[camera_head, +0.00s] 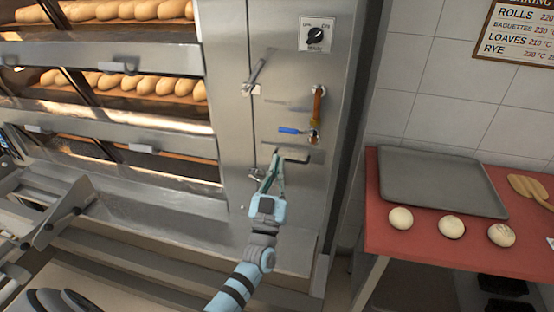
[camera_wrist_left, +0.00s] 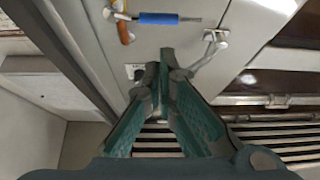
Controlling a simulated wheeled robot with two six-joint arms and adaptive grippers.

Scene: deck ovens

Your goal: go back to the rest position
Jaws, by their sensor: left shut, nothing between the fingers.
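My left gripper (camera_head: 274,168) is in front of the steel oven side panel (camera_head: 228,100), low on it, just below a blue-handled lever (camera_head: 290,130). Its fingers are shut with nothing between them. In the left wrist view the teal fingers (camera_wrist_left: 158,70) meet in front of the panel, below the blue handle (camera_wrist_left: 158,18). I cannot tell whether the fingertips touch the panel. My right gripper is not in view.
The panel carries a rotary switch (camera_head: 315,38), an orange-brown handle (camera_head: 317,103) and metal latches. Deck ovens with bread loaves (camera_head: 165,86) stand at left. At right, a red table (camera_head: 390,240) holds a grey tray (camera_head: 440,180), three dough balls (camera_head: 451,227) and a wooden paddle (camera_head: 528,187).

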